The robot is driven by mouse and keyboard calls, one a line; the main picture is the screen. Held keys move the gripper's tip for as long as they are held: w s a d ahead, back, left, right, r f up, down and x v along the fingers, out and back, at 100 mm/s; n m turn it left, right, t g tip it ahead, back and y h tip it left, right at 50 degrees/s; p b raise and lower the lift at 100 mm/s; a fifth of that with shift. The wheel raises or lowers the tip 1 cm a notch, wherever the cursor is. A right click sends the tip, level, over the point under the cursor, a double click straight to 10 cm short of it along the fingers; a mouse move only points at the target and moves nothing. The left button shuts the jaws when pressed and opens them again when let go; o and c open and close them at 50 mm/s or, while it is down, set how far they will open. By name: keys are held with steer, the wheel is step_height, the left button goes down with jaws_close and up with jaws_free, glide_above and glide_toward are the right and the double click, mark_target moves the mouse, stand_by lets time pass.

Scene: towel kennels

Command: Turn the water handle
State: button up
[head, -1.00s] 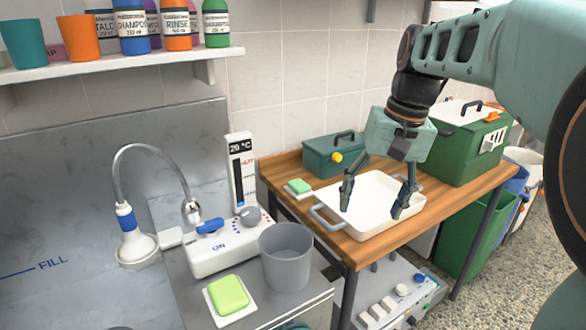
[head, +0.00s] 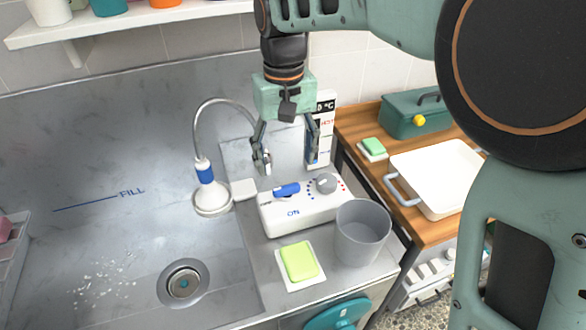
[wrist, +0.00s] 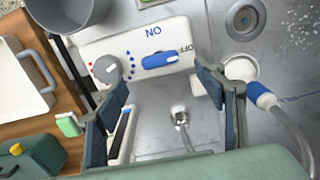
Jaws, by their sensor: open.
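The water handle (head: 287,189) is a blue lever on a white control box (head: 318,206) marked ON. It also shows in the wrist view (wrist: 160,60), lying along the box between the words NO and OFF, as read upside down there. A grey round knob (head: 326,183) sits beside it on the box. My gripper (head: 289,166) is open and empty, pointing down above and behind the box. In the wrist view its fingers (wrist: 165,95) spread wide, with the handle beyond and between them. I see no contact with the handle.
A grey cup (head: 362,232) and a green soap on a white dish (head: 299,262) stand in front of the box. The shower head (head: 212,196) and its hose are on the left. A thermometer panel (head: 325,115) stands close behind my gripper. The sink is open at left.

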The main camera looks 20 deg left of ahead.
mark_target(286, 186)
step_height(286, 186, down, 8)
steer(key=shift+r, duration=0.15)
steer(key=shift+c, duration=0.5)
steer(key=c, duration=1.1)
steer(key=shift+o, duration=0.2)
steer(key=shift+w+r+n, duration=0.1)
steer(key=shift+n, duration=0.3)
steer(key=n+p, duration=0.2)
steer(key=n, duration=0.3)
steer(key=shift+n, duration=0.4)
steer(key=n+p, duration=0.1)
steer(key=n, duration=0.4)
steer(key=shift+p, duration=0.35)
